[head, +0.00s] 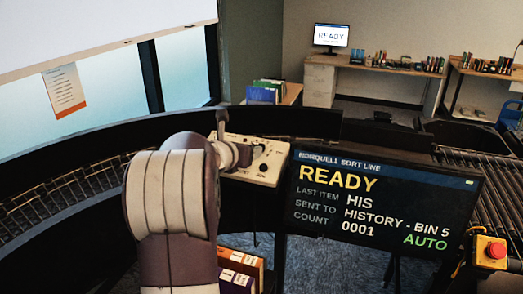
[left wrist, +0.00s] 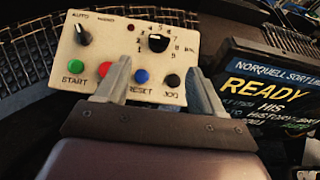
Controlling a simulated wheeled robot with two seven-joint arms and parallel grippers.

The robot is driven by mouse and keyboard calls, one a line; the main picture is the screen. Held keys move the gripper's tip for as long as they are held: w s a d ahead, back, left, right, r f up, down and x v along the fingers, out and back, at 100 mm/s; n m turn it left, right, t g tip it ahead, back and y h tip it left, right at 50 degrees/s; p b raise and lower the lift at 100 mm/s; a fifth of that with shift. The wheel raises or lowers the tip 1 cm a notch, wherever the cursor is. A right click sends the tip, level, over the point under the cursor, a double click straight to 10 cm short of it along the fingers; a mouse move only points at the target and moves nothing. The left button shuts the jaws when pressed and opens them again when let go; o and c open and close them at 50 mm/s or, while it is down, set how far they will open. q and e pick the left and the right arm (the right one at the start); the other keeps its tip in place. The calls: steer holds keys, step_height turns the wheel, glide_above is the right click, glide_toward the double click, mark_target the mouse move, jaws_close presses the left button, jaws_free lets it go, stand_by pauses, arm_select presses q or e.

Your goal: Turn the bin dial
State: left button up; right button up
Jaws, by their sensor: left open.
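The bin dial (left wrist: 158,42) is a black knob ringed by numbers at the upper right of the cream control panel (left wrist: 115,45). The panel also shows in the head view (head: 272,174), partly hidden by my left arm. My left gripper (left wrist: 162,84) is open and empty in the left wrist view. Its two fingers reach over the panel's lower part, with the dial ahead of the gap between them. I see no finger touching the dial. In the head view my left gripper (head: 233,150) is at the panel. My right gripper is not in view.
The panel also has an auto/hand knob (left wrist: 82,35) and START (left wrist: 78,67), red (left wrist: 105,68), blue RESET (left wrist: 141,76) and black JOG (left wrist: 172,80) buttons. The screen (head: 380,208) reads READY, HISTORY - BIN 5, AUTO. A red stop button (head: 494,250) sits right.

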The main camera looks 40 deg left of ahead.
mark_target(256, 145)
arm_select(q)
steer(key=p+x, duration=0.2)
steer(key=x, duration=0.8)
steer(key=shift+w+a+p, duration=0.1)
steer(key=shift+w+p, duration=0.05)
steer(key=shift+p, duration=0.25)
steer(key=shift+w+f, duration=0.15)
steer(key=shift+w, duration=0.15)
steer(key=shift+s, duration=0.1)
steer(key=shift+s, duration=0.1)
